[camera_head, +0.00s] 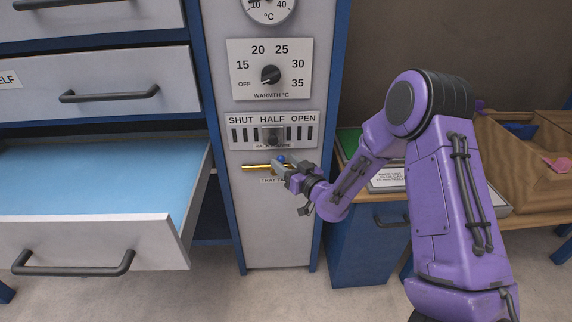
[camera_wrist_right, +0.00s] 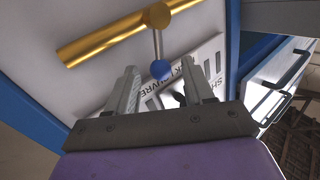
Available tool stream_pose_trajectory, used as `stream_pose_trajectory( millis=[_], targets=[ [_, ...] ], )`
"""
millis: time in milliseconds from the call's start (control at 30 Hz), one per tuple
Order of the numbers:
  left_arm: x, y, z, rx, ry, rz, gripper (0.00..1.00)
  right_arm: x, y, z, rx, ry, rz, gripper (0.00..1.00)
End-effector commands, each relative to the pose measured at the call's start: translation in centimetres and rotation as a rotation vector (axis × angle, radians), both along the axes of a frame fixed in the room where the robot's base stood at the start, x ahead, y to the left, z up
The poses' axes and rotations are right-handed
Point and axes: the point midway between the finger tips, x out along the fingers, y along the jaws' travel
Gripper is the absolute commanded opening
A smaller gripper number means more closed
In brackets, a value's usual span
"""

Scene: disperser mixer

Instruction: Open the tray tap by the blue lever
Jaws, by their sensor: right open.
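The tray tap is a brass pipe (camera_head: 256,168) low on the grey panel, above a partly hidden "TRAY TAP" label. Its lever ends in a blue ball (camera_head: 281,158). My right gripper (camera_head: 284,167) is at the tap and covers its right part. In the right wrist view the brass pipe (camera_wrist_right: 110,42) crosses the top, and a short grey stem runs from it to the blue ball (camera_wrist_right: 160,69). The right gripper (camera_wrist_right: 160,76) is open, with the ball showing between its two finger tips; contact cannot be told. My left gripper is in neither view.
Above the tap are a louvre slider (camera_head: 272,137) at HALF and a warmth dial (camera_head: 270,75). An open drawer (camera_head: 90,245) with a blue bottom juts out at left.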

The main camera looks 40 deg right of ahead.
Motion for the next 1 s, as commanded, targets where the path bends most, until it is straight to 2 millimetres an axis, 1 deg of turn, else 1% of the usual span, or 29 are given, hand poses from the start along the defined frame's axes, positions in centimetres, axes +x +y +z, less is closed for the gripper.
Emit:
stream_pose_trajectory(
  millis=[233,267,300,400,567,733,867,1000],
  targets=[
    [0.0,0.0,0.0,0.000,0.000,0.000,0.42,0.2,0.0,0.0,0.000,0.001,0.000,0.52],
    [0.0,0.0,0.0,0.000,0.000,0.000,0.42,0.1,0.0,0.0,0.000,0.001,0.000,0.42],
    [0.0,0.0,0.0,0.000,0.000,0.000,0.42,0.1,0.0,0.0,0.000,0.001,0.000,0.29],
    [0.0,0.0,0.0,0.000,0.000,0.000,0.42,0.1,0.0,0.0,0.000,0.001,0.000,0.00],
    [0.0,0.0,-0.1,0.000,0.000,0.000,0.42,0.1,0.0,-0.1,0.002,-0.001,0.000,0.00],
    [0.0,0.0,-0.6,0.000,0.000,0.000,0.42,0.1,-0.1,-0.4,0.024,-0.015,0.000,0.00],
    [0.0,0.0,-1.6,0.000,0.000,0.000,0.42,-0.1,-0.4,-0.8,0.074,-0.045,-0.001,0.00],
    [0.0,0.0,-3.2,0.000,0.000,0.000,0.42,-0.3,-0.7,-1.4,0.156,-0.097,-0.001,0.00]
  ],
)
